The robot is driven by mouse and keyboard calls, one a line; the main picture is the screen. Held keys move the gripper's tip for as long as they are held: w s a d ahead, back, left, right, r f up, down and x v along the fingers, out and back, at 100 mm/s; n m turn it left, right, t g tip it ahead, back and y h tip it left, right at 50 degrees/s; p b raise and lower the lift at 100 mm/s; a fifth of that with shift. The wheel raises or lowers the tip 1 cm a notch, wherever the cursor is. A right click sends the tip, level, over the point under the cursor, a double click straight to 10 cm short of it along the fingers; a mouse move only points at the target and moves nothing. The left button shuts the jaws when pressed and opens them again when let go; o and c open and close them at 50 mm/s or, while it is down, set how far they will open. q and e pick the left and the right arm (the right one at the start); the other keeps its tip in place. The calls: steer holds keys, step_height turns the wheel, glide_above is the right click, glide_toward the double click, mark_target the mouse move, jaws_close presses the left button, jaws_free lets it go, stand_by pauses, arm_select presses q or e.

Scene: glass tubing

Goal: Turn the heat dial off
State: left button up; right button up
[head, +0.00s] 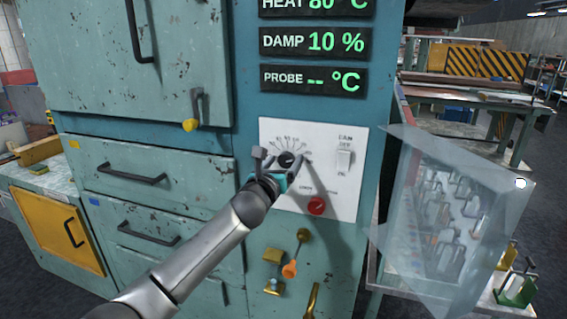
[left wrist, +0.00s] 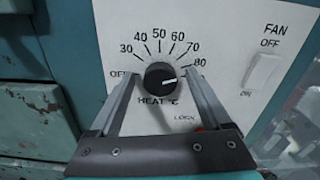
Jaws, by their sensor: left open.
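The heat dial (head: 287,159) is a black round knob on a white control panel (head: 345,203). In the left wrist view the dial (left wrist: 161,81) has a white pointer line turned right, toward the 80 mark; OFF is printed on its left. The heat readout (head: 315,5) shows 80 °C. My left gripper (head: 279,160) is in front of the panel. In the left wrist view its open fingers (left wrist: 159,76) stand on either side of the dial; I cannot tell whether they touch it. My right gripper is not in view.
A white fan switch (head: 344,159) is right of the dial, and a red knob (head: 316,205) is below it. An orange-handled valve (head: 290,269) is lower down. A clear panel (head: 440,210) stands at the right.

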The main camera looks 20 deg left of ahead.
arm_select(q)
jaws_close()
stand_by(0.6)
